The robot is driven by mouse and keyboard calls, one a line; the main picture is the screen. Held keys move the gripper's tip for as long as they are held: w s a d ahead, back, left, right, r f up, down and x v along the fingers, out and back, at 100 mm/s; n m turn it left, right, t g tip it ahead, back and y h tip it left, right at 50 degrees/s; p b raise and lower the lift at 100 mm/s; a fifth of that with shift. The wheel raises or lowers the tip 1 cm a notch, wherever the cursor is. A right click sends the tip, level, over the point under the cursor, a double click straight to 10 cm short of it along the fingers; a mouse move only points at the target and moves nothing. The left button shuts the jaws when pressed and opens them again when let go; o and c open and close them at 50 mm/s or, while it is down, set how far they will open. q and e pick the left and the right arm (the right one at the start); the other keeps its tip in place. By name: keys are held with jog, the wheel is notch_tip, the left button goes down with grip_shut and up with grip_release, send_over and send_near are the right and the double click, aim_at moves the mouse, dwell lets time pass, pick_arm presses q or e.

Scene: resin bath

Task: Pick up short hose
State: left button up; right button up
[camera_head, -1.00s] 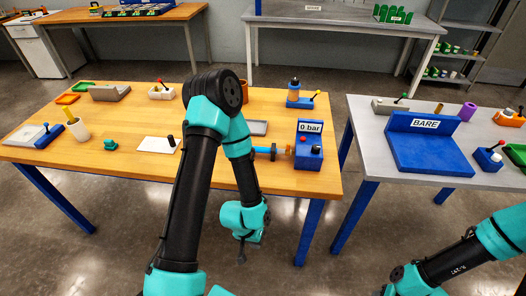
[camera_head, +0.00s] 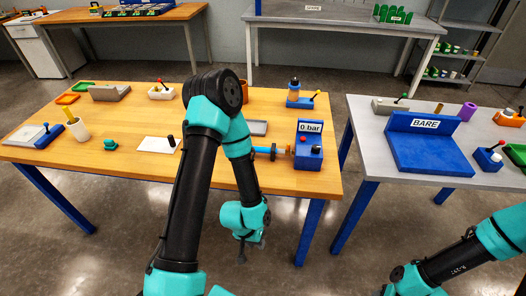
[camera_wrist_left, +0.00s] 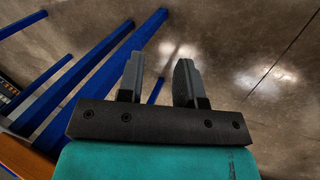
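My left gripper (camera_head: 243,256) hangs over the floor in front of the wooden table's front edge, small and dark in the head view. In the left wrist view its two grey fingers (camera_wrist_left: 158,70) stand apart with nothing between them, over bare floor. I cannot single out a short hose with certainty. A purple cylinder (camera_head: 467,111) stands on the grey table. My right arm comes in at the lower right; its fingers are hardly visible at the bottom edge.
The wooden table (camera_head: 250,182) holds several items, among them a white cup (camera_head: 79,131), a green piece (camera_head: 110,145) and a white plate (camera_head: 157,146). A blue "BARE" stand (camera_head: 430,150) is on the grey table (camera_head: 376,142). A gap separates the two tables.

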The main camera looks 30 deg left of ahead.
pick_arm(q)
jog(key=w+a+r+n+t+y, duration=0.3)
jog(key=w+r+n, duration=0.1)
jog(key=r+n, duration=0.5)
jog(key=w+a+r+n+t+y, duration=0.25)
jog(key=w+r+n+t, duration=0.35)
jog(key=n, duration=0.5)
jog(key=t+y, duration=0.2)
jog(key=y, duration=0.1)
send_near(261, 150)
jog(key=shift+s+a+r, duration=0.15)
jog(key=shift+s+r, duration=0.05)
jog(key=shift+s, duration=0.25)
jog(key=shift+w+f, duration=0.1)
jog(key=shift+x, duration=3.3)
